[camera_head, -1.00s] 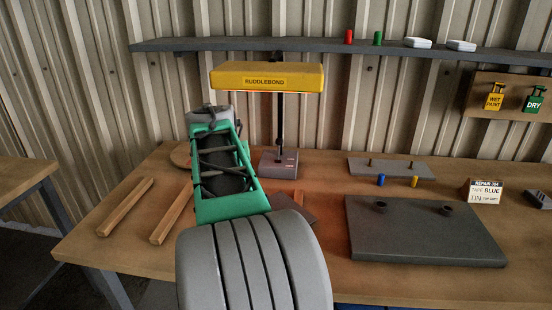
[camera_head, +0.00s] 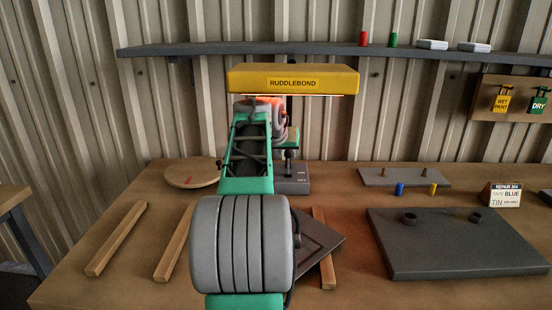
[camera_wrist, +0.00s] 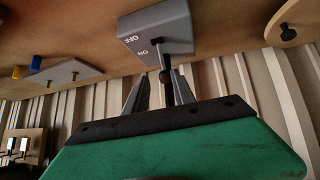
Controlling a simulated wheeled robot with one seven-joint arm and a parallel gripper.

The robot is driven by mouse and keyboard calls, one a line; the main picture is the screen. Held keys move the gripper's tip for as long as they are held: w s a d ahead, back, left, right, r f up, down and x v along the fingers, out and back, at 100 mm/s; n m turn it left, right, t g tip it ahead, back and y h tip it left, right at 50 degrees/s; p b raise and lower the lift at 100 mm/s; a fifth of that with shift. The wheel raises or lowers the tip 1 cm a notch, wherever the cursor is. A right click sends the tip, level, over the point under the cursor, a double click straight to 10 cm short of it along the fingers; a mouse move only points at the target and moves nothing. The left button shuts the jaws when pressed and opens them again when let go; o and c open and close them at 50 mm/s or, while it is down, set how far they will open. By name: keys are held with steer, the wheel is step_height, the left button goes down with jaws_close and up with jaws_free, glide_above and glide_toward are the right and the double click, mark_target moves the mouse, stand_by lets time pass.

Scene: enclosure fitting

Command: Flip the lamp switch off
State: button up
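The lamp has a yellow head marked RUDDLEBOND (camera_head: 292,82), with an orange glow under it. Its grey base (camera_head: 292,186) stands on the bench below. In the wrist view the lamp base (camera_wrist: 172,20) shows OFF and ON lettering on its face. A dark stem with a rounded end (camera_wrist: 166,76) stands out from this face; I cannot tell which way the switch is set. My gripper (camera_wrist: 160,88) has its two dark fingers apart, one on each side of the stem, with no clear grip on it. In the head view my arm partly hides the base and gripper.
A dark grey panel (camera_head: 450,248) with two round bosses lies at the right. A dark square plate (camera_head: 312,238) rests over a wooden strip. Two wooden strips (camera_head: 118,238) and a round board (camera_head: 192,175) lie at the left. A shelf (camera_head: 220,50) runs behind the lamp.

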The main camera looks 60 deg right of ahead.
mark_target(288, 161)
steer(key=x, duration=0.8)
steer(key=shift+w+r, duration=0.1)
steer(key=shift+w, duration=0.2)
steer(key=shift+c, duration=0.2)
steer(key=c, duration=0.6)
jaws_close()
